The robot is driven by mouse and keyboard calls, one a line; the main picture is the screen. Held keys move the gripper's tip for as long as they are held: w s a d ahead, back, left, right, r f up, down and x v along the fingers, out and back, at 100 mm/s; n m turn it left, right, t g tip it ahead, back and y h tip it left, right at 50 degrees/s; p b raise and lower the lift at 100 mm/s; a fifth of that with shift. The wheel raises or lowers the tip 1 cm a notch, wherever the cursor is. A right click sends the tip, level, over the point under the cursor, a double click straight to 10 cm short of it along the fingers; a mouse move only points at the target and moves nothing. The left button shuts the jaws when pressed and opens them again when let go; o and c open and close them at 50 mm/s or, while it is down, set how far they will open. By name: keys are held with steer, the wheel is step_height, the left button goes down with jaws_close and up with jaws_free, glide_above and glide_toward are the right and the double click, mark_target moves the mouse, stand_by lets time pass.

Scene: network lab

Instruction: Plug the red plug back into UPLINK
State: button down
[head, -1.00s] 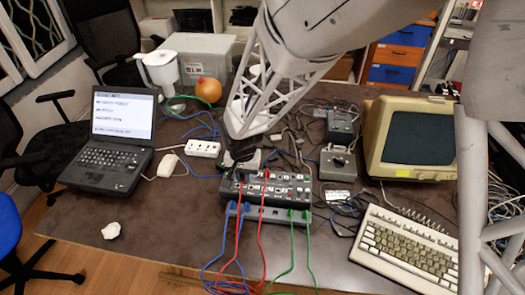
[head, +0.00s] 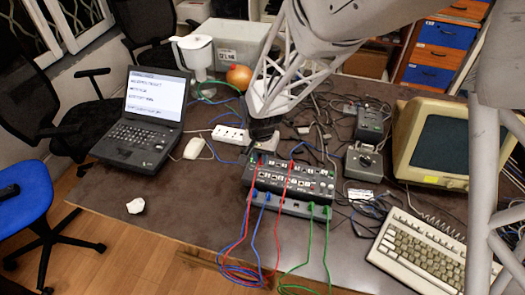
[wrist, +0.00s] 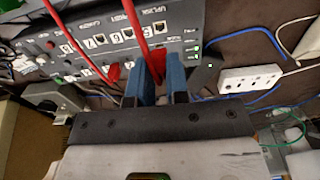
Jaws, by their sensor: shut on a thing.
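My gripper (wrist: 160,88) has blue fingers shut on the red plug (wrist: 158,62), with its red cable running up the wrist view. The plug is at the edge of the black switch panel (wrist: 178,20), beneath the UPLINK label (wrist: 152,16). The fingers hide much of it, and I cannot tell whether it is in the socket. In the head view my gripper (head: 263,132) is over the back left of the panel (head: 318,189). A second red plug (head: 291,163) sits further right along the panel's back edge.
Blue plugs (head: 267,196) and green plugs (head: 326,211) stand in the front strip. A white power strip (head: 230,134) and loose cables lie behind. The laptop (head: 140,133) is left; a keyboard (head: 420,250) and monitor (head: 440,150) are right.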

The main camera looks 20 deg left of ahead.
steer(key=shift+f, duration=1.95)
steer(key=c, duration=1.7)
jaws_free()
jaws_close()
steer(key=shift+f, duration=0.95)
steer(key=o, duration=0.7)
jaws_free()
steer(key=shift+c, duration=0.2)
steer(key=shift+r, duration=0.15)
